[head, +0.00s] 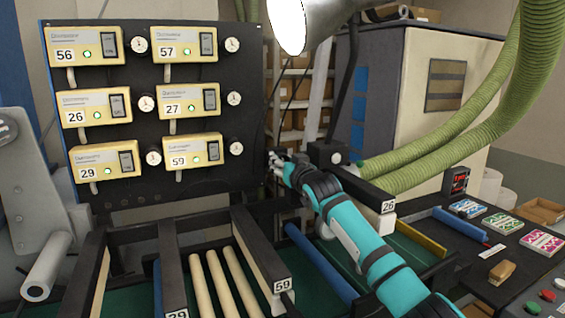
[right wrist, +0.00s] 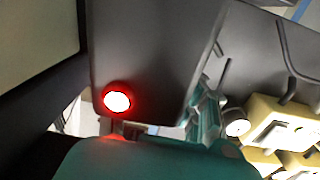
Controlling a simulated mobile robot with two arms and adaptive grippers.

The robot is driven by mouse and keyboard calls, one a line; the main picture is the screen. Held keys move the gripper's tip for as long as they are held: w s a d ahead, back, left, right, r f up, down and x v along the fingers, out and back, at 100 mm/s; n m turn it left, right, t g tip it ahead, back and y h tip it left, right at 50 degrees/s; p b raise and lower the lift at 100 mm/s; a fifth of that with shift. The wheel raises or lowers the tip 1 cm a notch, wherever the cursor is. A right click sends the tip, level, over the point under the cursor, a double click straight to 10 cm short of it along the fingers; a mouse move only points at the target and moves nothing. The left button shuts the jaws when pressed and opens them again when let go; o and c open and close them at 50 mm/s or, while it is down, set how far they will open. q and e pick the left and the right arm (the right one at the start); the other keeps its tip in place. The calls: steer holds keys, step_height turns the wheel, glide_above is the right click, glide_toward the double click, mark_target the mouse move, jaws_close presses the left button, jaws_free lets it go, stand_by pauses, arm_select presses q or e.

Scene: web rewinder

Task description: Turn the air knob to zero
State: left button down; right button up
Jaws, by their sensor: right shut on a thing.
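My right gripper (head: 274,158) reaches in on a teal arm and is at the right edge of the black panel (head: 200,195). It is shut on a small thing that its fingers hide. I cannot make out whether this is the air knob. The panel carries several yellow units with number labels and green lights, such as 59 (head: 194,151), each with a round white dial (head: 236,148) beside it. In the right wrist view, teal gripper parts (right wrist: 205,108) sit against a dark surface (right wrist: 150,50) with a glowing red light (right wrist: 117,101). My left gripper is out of view.
Green hoses (head: 440,160) hang at right. A desk with coloured cards (head: 503,223) is at lower right.

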steer(key=n, duration=0.4)
steer(key=o, duration=1.2)
steer(key=shift+c, duration=0.2)
